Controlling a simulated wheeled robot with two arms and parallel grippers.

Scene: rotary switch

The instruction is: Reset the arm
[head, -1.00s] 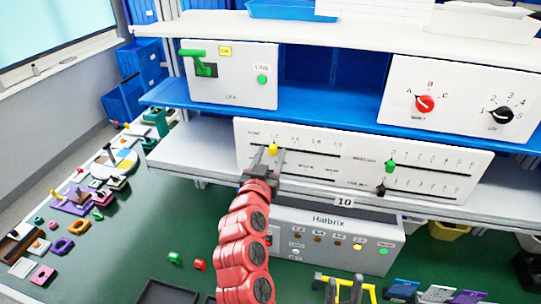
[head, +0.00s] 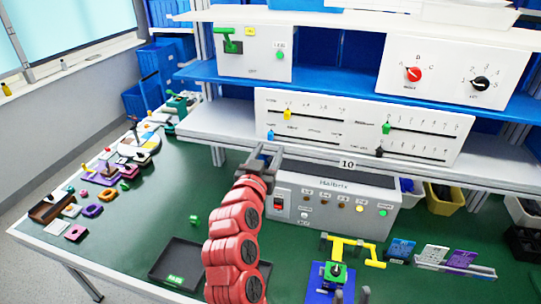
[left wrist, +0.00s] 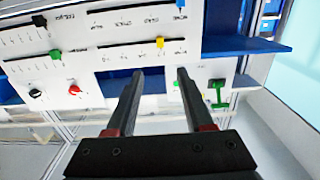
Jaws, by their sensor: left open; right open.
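The red arm ends in my left gripper (head: 265,150), open and empty, below and in front of the white slider panel (head: 425,112). The panel has a yellow slider (head: 287,113), a blue slider (head: 270,134), a green slider (head: 386,128) and a black slider (head: 379,152). In the left wrist view, the open fingers of my left gripper (left wrist: 160,72) have nothing between them, and the yellow slider (left wrist: 160,43) appears beyond them.
A red rotary knob (head: 414,74) and a black one (head: 481,83) sit on the upper right panel. A green lever (head: 228,40) is upper left. A control box (head: 340,205) stands under the shelf. A dark tray (head: 175,262) lies on the green table.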

